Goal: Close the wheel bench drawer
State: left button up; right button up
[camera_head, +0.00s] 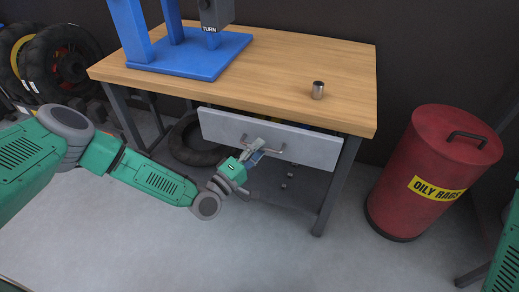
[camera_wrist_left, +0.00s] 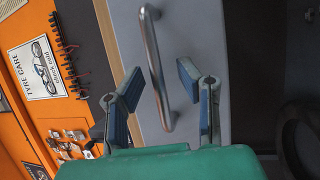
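The wheel bench drawer (camera_head: 220,127) has a light grey front and hangs under the wooden bench top (camera_head: 330,60). It appears partly pulled out, with bits of blue and yellow showing behind its upper edge. My left gripper (camera_head: 256,150) is at the drawer's metal handle (camera_head: 279,151), in front of the panel. In the left wrist view, the gripper (camera_wrist_left: 160,78) has its blue-padded fingers apart, with the handle (camera_wrist_left: 154,55) between them in the picture. The drawer front (camera_wrist_left: 205,25) lies behind; contact cannot be told. My right gripper is not in view.
A blue press base (camera_head: 190,55) and a small metal cup (camera_head: 318,90) stand on the bench. A red oily rags bin (camera_head: 425,150) is to the right. Tyres (camera_head: 60,55) stand at the left, and another tyre (camera_head: 190,145) is under the bench. Floor in front is mostly clear.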

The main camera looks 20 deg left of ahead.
aim_at(265, 138)
pick_arm(q)
jog(key=shift+w+d+r, duration=0.15)
jog(key=shift+w+d, duration=0.2)
jog(key=shift+d, duration=0.05)
jog(key=shift+a, duration=0.2)
jog(key=shift+c, duration=0.8)
jog(key=shift+a, duration=0.15)
grip_shut()
jog(key=shift+w+b, duration=0.2)
jog(key=shift+b, duration=0.1)
jog(key=w+b, duration=0.1)
jog(key=w, duration=0.1)
jog(key=w+b, duration=0.1)
jog(key=shift+w+d+f+b, duration=0.2)
jog(key=shift+w+f+b, duration=0.05)
jog(key=shift+w+b, duration=0.05)
jog(key=shift+o, duration=0.8)
grip_release()
jog(key=shift+w, duration=0.1)
jog(key=shift+r, duration=0.1)
